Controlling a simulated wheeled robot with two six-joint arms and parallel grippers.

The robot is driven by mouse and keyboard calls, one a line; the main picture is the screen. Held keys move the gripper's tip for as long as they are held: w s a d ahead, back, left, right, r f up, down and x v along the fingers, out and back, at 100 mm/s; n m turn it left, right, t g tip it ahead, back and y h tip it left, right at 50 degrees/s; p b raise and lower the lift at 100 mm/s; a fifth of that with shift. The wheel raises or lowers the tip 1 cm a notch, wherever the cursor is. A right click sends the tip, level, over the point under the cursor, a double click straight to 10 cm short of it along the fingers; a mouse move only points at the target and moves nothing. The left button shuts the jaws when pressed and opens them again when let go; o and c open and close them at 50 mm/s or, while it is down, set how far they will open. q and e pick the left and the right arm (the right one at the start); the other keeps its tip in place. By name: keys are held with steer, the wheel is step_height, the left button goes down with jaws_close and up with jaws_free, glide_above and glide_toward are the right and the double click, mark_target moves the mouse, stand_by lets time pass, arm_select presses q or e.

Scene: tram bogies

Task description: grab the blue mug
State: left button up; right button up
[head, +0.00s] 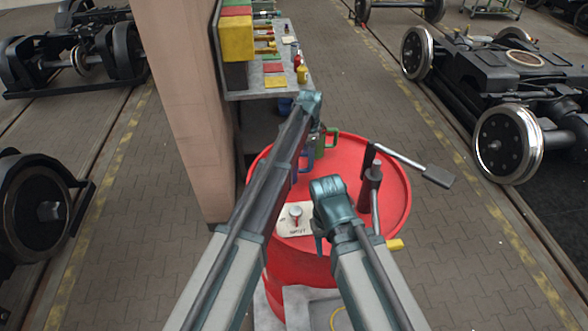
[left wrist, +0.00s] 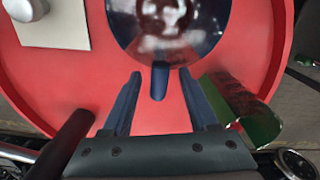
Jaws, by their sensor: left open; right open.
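The blue mug (head: 306,159) stands on the red drum's top (head: 345,150), mostly hidden behind my left arm in the head view. In the left wrist view the dark blue mug (left wrist: 165,28) is seen from above, with its handle (left wrist: 160,82) between my open left fingers. My left gripper (left wrist: 160,75) holds nothing; a gap shows on both sides of the handle. In the head view my left gripper (head: 316,124) is above the drum's far part. My right gripper (head: 319,242) is open over the drum's near part, apart from the mug.
A white card (head: 290,230) with a small knob and a black lever pump (head: 374,190) are on the drum. A pillar (head: 180,110) stands left.

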arm_select(q)
steer(key=f+b, duration=0.5)
steer(key=shift+d+f, duration=0.15)
steer(key=shift+d, duration=0.25)
steer(key=shift+c, duration=0.2)
jaws_close()
stand_by(0.9)
